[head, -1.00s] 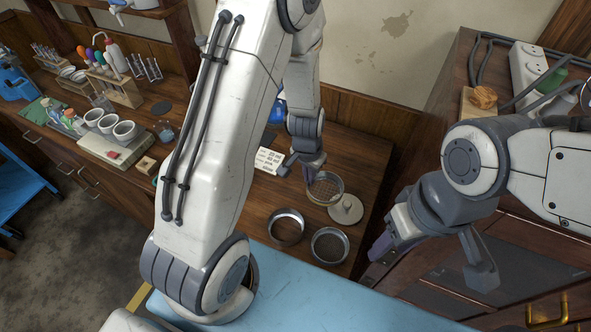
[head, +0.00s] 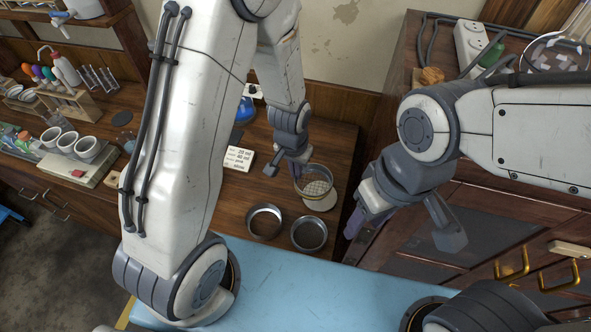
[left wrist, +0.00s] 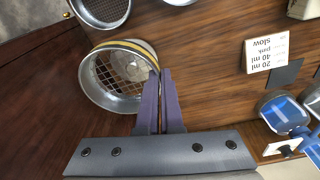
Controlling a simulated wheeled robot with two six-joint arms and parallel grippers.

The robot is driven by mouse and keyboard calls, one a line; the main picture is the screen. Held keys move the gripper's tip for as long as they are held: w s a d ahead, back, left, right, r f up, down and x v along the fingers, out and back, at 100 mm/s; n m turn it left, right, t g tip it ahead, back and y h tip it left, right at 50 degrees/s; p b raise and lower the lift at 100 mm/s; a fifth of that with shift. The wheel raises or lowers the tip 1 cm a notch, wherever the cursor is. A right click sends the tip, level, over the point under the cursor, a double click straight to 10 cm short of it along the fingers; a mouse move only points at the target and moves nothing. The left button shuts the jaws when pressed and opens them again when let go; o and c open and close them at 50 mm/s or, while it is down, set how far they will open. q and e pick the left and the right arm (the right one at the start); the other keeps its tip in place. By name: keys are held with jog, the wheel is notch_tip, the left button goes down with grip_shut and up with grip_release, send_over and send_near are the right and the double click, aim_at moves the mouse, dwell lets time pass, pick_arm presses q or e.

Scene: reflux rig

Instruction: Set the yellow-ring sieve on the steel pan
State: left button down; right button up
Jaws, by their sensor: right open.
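The yellow-ring sieve (head: 315,182) is a steel ring with a yellow band and coarse mesh. My left gripper (head: 289,168) is shut on its rim, which also shows between the fingertips in the left wrist view (left wrist: 158,76). The sieve (left wrist: 112,100) seems raised, with a pale round lid (head: 322,201) seen through its mesh. In front are two round steel vessels. The left one (head: 265,236), probably the steel pan, shows a brownish inside; the right one (head: 309,249) has a grey, fine-mesh floor (left wrist: 100,8). My right gripper (head: 408,222) is open and empty, right of the bench.
A white card with writing (head: 238,158) lies left of my left gripper, with blue-based glassware (head: 246,110) behind. A wooden cabinet (head: 470,225) stands at the right. A light blue surface (head: 290,285) is in front.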

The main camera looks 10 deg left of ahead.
pick_arm(q)
jog(key=shift+r+p, duration=1.4)
jog(key=shift+r, duration=0.4)
jog(key=shift+f, duration=0.1)
